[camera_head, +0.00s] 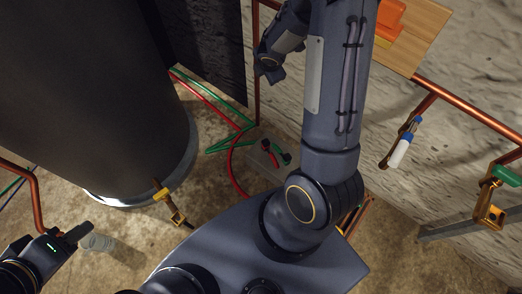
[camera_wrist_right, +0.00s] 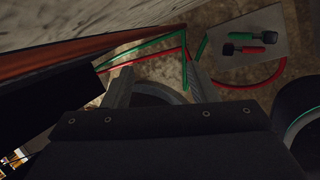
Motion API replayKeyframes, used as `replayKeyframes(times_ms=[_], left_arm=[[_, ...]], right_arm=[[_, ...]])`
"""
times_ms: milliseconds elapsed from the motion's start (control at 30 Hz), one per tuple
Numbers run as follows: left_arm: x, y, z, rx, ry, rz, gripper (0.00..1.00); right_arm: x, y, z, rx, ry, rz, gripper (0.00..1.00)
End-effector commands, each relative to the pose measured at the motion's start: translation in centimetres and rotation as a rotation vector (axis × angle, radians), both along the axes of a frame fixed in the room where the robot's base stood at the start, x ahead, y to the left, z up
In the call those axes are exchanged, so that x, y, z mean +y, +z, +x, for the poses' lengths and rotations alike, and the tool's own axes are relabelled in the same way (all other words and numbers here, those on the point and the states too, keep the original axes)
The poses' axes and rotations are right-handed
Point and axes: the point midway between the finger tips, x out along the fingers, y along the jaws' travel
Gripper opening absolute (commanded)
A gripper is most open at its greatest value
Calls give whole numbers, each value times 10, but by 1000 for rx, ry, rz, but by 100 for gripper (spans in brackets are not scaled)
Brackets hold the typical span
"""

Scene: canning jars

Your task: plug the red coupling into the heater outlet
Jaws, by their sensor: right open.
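The red coupling (camera_wrist_right: 252,50) has a black end and lies on a grey plate (camera_wrist_right: 225,62) beside a green coupling (camera_wrist_right: 254,36). Both couplings look small on the same plate (camera_head: 256,158) in the head view, on the floor right of the large dark tank (camera_head: 95,90). My right gripper (camera_head: 266,66) hangs near the wall, above and apart from the plate. In the right wrist view its two fingers (camera_wrist_right: 160,88) are spread with nothing between them. My left gripper (camera_head: 80,236) is at the lower left; its finger gap is unclear. I cannot tell which fitting is the heater outlet.
Red and green hoses (camera_head: 234,176) run from the tank to the plate. A brass valve (camera_head: 170,200) stands at the tank's foot. Copper pipe (camera_head: 465,107) runs along the right wall, with a blue-and-white item (camera_head: 400,150) and a green-handled brass valve (camera_head: 490,212). A wooden board (camera_head: 428,25) holds an orange object (camera_head: 388,18).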

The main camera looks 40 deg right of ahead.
Motion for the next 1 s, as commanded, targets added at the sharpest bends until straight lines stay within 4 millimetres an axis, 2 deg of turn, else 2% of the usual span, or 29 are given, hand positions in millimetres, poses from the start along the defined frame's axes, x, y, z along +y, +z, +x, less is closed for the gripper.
replayKeyframes(times_ms=[33,167,200,300,433,500,633,1000], left_arm=[[0,-4,0,0,0,0,36],[0,-10,0,0,0,0,36],[0,-13,0,0,0,0,36],[0,-17,0,0,0,0,36],[0,-21,0,1,0,0,36],[0,-23,0,0,0,0,36],[0,-24,0,0,0,0,36],[0,-41,0,0,0,0,36]], right_arm=[[0,-33,5,53,127,-47,53],[3,-108,10,172,498,-144,53],[6,-132,7,212,616,-165,53],[15,-190,-7,307,913,-189,53],[27,-249,-34,405,1237,-179,53],[31,-271,-48,440,1365,-164,53],[37,-292,-64,473,1501,-141,53],[38,-329,-66,481,1529,-137,53]])
